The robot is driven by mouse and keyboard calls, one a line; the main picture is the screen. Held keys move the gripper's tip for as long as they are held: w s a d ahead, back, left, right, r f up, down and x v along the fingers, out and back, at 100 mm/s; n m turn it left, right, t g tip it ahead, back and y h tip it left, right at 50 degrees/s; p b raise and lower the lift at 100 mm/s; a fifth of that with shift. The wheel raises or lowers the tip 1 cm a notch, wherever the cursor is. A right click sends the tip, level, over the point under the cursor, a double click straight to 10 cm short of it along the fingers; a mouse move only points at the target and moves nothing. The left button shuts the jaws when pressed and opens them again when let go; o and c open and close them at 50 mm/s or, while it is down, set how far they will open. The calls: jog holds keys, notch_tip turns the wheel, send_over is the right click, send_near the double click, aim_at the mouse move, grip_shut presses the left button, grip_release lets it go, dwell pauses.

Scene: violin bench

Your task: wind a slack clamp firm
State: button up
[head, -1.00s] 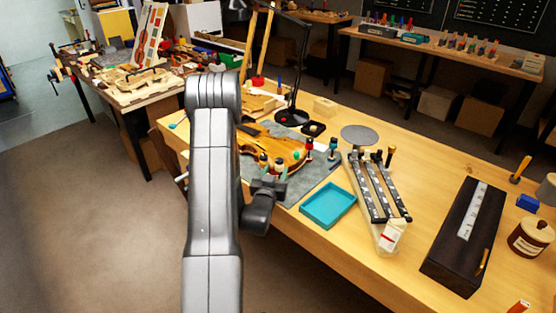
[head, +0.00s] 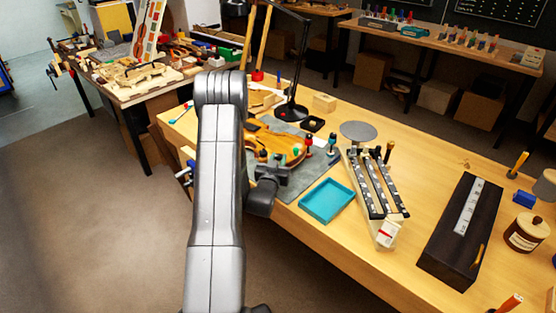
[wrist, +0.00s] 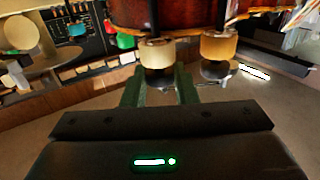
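The violin body (head: 285,145) lies on a grey mat at the bench's near edge, partly hidden behind my arm. Small clamps stand along its edge. In the wrist view, the violin's red-brown side (wrist: 185,12) is at the top, with a pale clamp knob (wrist: 157,53) and an amber clamp knob (wrist: 218,46) below it. My gripper (wrist: 158,75) has its two green fingers apart, their tips at either side of the pale knob's lower part. I cannot tell whether they touch it. In the head view the fingers are hidden. I cannot tell which clamp is slack.
The floor in front of the bench is clear.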

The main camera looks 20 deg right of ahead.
jog(key=shift+w+f+b, duration=0.1)
jog(key=shift+b, duration=0.5)
jog(key=shift+m+g+h+b, duration=0.6)
jog(key=shift+h+b, duration=0.1)
jog(key=shift+b, duration=0.2)
jog(key=shift+w+a+m+g+h+b, duration=0.1)
jog(key=shift+w+m+g+h+b, duration=0.05)
jog(key=shift+m+g+h+b, duration=0.65)
jog(key=shift+w+a+m+g+h+b, duration=0.1)
jog(key=shift+m+g+h+b, duration=0.2)
jog(key=shift+m+g+h, duration=0.55)
jog(key=shift+d+m+g+h+b, duration=0.15)
jog(key=shift+m+g+b, duration=0.3)
jog(key=shift+g, duration=0.75)
jog(key=shift+w+a+m+g+h+b, duration=0.1)
jog(key=shift+a+m+g+h+b, duration=0.1)
jog(key=shift+m+g+h, duration=0.55)
jog(key=shift+m+g+y, duration=0.25)
jog(key=shift+g, duration=0.25)
jog(key=o, duration=1)
jog(key=shift+s, duration=0.1)
